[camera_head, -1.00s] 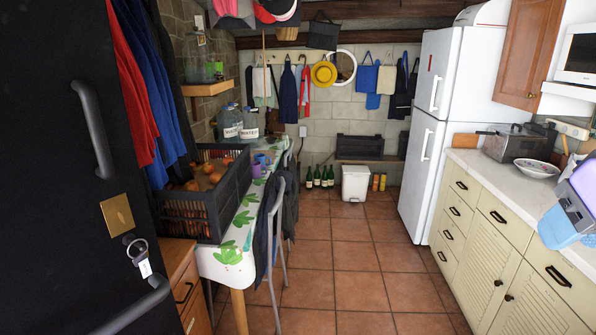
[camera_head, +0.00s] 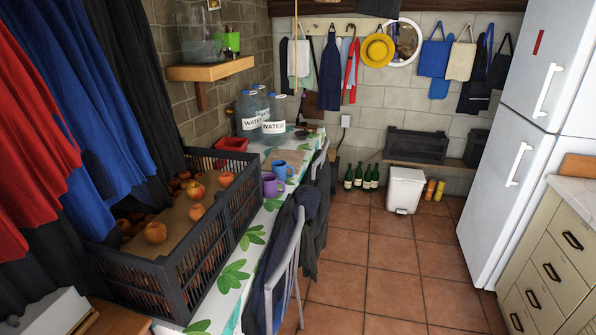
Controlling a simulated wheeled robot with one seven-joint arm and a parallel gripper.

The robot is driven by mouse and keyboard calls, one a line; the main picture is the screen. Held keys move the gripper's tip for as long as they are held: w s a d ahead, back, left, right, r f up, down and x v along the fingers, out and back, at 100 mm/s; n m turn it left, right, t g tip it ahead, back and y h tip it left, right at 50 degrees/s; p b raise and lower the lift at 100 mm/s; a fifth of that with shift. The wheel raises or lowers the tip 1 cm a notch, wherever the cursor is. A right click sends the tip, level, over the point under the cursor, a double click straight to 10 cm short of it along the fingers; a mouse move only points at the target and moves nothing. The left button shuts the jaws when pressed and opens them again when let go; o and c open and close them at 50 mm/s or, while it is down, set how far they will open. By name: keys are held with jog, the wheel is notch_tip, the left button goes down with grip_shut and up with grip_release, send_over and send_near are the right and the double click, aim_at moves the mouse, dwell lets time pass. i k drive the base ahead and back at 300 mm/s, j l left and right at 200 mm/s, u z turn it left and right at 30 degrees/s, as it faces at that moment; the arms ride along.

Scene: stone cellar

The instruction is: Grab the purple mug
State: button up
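The purple mug (camera_head: 269,185) stands upright on the white table with the green leaf print (camera_head: 232,279). It is just right of the far end of the black crate. A blue mug (camera_head: 280,170) stands right behind it. My gripper is not in this view.
A black crate (camera_head: 187,270) with apples fills the table's left side. Water bottles (camera_head: 249,116) and a red basket (camera_head: 231,144) stand farther back. A chair (camera_head: 286,264) with dark clothes blocks the table's right edge. The tiled floor (camera_head: 367,262) is clear between chair and fridge (camera_head: 532,120).

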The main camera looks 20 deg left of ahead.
aim_at(274, 187)
jog(key=i, duration=1.6)
jog(key=i+u, duration=0.2)
jog(key=i, duration=0.2)
jog(key=i+l+u, duration=0.15)
jog(key=i, duration=0.2)
jog(key=i+l+u, duration=0.1)
jog(key=u, duration=0.35)
jog(key=i+l+u, duration=0.15)
jog(key=u, duration=0.3)
jog(key=l+u, duration=0.2)
jog(key=u, duration=0.25)
jog(key=i+l+u, duration=0.1)
jog(key=l+u, duration=0.15)
jog(key=u, duration=0.25)
jog(key=l+u, duration=0.2)
jog(key=u, duration=0.25)
jog(key=l+u, duration=0.25)
jog(key=u, duration=0.2)
jog(key=l+u, duration=0.2)
jog(key=u, duration=0.25)
jog(key=i, duration=0.35)
